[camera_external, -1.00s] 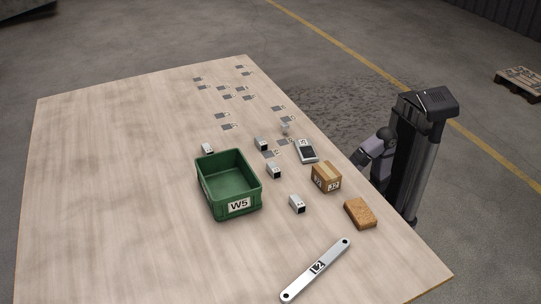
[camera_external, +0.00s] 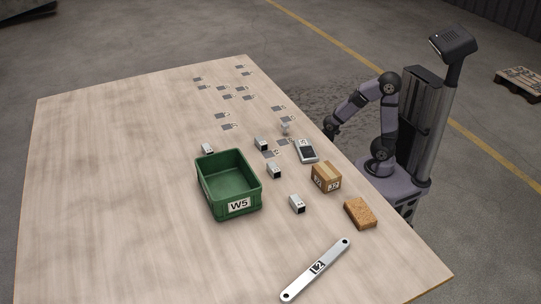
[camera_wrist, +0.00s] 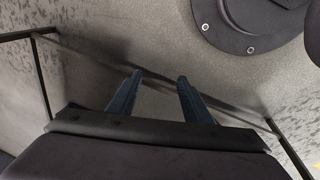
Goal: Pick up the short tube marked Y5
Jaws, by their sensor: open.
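Several short square metal tubes stand or lie on the table. One lies right of the green bin (camera_external: 297,204), one nearer its right rim (camera_external: 274,171), one behind that (camera_external: 261,144), and one behind the bin (camera_external: 207,149). Their marks are too small to read, so I cannot tell which is Y5. My gripper (camera_wrist: 158,85) is open and empty in the wrist view, its two blue fingers apart. In the external view it hangs by the table's right edge, away from all the tubes.
The green bin marked W5 (camera_external: 199,187) looks empty. A cardboard box (camera_external: 326,177), brown sponge-like block (camera_external: 361,213), grey handheld device (camera_external: 306,150) and flat metal bar (camera_external: 298,286) lie near the right edge. Flat grey plates (camera_external: 222,115) spread farther back. The table's left (camera_external: 95,190) is clear.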

